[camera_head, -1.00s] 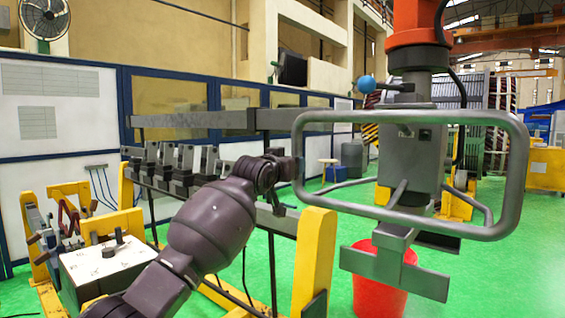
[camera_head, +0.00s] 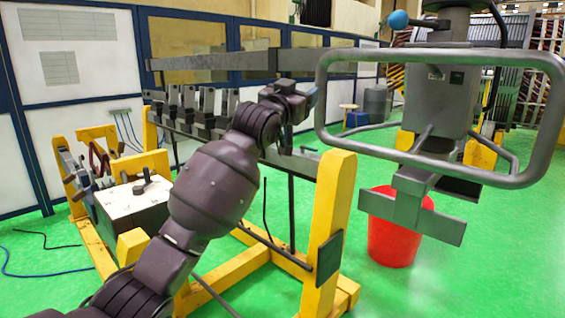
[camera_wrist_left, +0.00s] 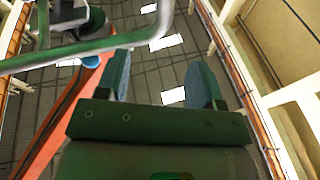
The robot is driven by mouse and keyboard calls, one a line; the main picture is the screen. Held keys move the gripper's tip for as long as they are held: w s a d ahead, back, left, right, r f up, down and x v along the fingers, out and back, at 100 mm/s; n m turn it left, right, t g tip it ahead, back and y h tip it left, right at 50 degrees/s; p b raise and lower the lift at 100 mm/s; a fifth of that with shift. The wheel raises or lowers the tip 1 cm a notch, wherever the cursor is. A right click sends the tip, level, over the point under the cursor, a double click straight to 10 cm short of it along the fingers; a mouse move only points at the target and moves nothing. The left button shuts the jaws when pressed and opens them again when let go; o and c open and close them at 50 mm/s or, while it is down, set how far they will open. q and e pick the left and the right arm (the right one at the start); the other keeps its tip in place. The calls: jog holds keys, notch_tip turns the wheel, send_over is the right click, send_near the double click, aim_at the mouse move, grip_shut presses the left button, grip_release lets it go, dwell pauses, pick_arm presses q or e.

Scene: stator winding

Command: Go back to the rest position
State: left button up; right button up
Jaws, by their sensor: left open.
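My left gripper (camera_head: 312,98) is at the end of my dark arm, raised in front of the yellow-framed rack in the head view. It looks small and partly hidden there by the wrist. In the left wrist view its two green-tinted fingers (camera_wrist_left: 162,82) stand apart with nothing between them. They point up toward the roof. The gripper is close to the left side of a grey looped handle (camera_head: 322,95) on a hanging tool; I cannot tell whether they touch. My right gripper is not in view.
The hanging tool (camera_head: 440,100) takes up the right side. A yellow-framed rack (camera_head: 335,215) stands behind my arm, with a white-topped box (camera_head: 130,200) at left. A red bucket (camera_head: 393,240) stands on the green floor. The floor at lower right is clear.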

pick_arm(q)
jog(key=s+a+f+n+y, duration=0.15)
jog(key=s+a+f, duration=0.45)
jog(key=f, duration=0.6)
jog(key=s+a+f+n+y, duration=0.1)
jog(key=s+a+f+y, duration=0.25)
jog(key=a+f, duration=0.65)
jog(key=s+a+f+n+y, duration=0.2)
jog(key=s+a+f, duration=0.25)
jog(key=f, duration=1.05)
jog(key=s+a+f+n+g+y, duration=0.1)
jog(key=s+a+f, duration=0.4)
jog(key=s+f, duration=0.7)
jog(key=s+a+f+n+g+y, duration=0.2)
jog(key=s+a+f+g, duration=0.3)
jog(key=s+f, duration=0.8)
jog(key=s+y, duration=0.1)
jog(key=s, duration=0.5)
jog(key=shift+s+a+g, duration=0.35)
jog(key=shift+a+g, duration=0.05)
